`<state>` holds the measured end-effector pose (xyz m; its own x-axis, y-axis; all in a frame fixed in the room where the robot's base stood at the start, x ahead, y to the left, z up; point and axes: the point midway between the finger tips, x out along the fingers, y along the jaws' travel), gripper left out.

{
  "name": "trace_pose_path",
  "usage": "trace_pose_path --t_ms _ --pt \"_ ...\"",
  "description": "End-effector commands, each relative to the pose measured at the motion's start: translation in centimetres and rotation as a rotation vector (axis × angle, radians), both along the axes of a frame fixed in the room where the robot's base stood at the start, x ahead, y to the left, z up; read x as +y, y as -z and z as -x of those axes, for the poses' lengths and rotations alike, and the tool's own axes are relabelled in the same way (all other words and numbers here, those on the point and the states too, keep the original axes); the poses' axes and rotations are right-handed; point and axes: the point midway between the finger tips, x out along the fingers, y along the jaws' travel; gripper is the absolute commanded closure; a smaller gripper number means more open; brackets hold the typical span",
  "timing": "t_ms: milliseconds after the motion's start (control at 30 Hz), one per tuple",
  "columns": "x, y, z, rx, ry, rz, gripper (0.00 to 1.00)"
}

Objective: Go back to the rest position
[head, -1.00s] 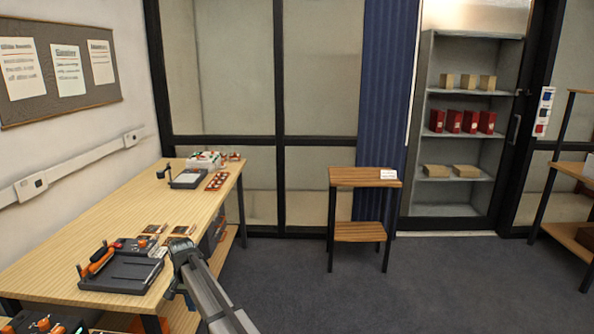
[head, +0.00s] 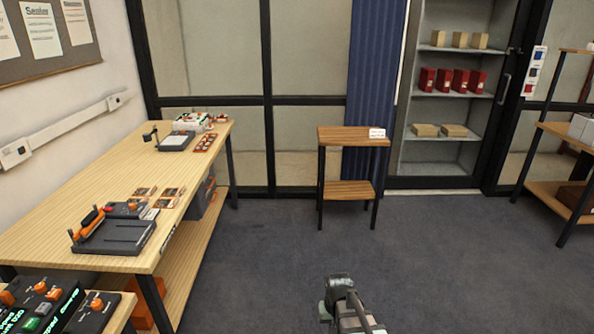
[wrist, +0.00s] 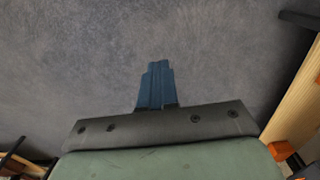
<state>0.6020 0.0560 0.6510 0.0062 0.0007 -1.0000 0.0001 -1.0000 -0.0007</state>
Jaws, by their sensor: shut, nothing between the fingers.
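My gripper shows in the wrist view (wrist: 155,68) as two blue fingers pressed together, shut and empty, over bare grey carpet. In the head view my arm's end (head: 338,284) is at the bottom, right of centre, over open floor and to the right of the long wooden table (head: 75,215). Its fingertips cannot be made out there. It touches nothing that I can see.
A black tray with orange tools (head: 115,235) lies on the table's near part. A small two-tier wooden stand (head: 350,137) is ahead. A grey cabinet (head: 443,90) holds red and tan boxes. A shelf (head: 565,135) stands at right. The floor between is clear.

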Motion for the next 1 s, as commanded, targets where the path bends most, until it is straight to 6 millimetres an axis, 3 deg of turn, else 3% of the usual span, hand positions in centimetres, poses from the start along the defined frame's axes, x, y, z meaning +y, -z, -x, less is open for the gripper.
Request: trace_pose_path --t_ms 33,300,633,1000 --pt "-1.4 0.2 1.5 0.003 0.004 0.0 1.0" --pt "-6.1 1.3 6.0 0.002 0.003 0.0 1.0" --pt "-5.7 6.4 9.7 0.108 0.001 0.001 1.0" --pt "-5.7 13.4 18.1 0.285 0.003 0.001 1.0"
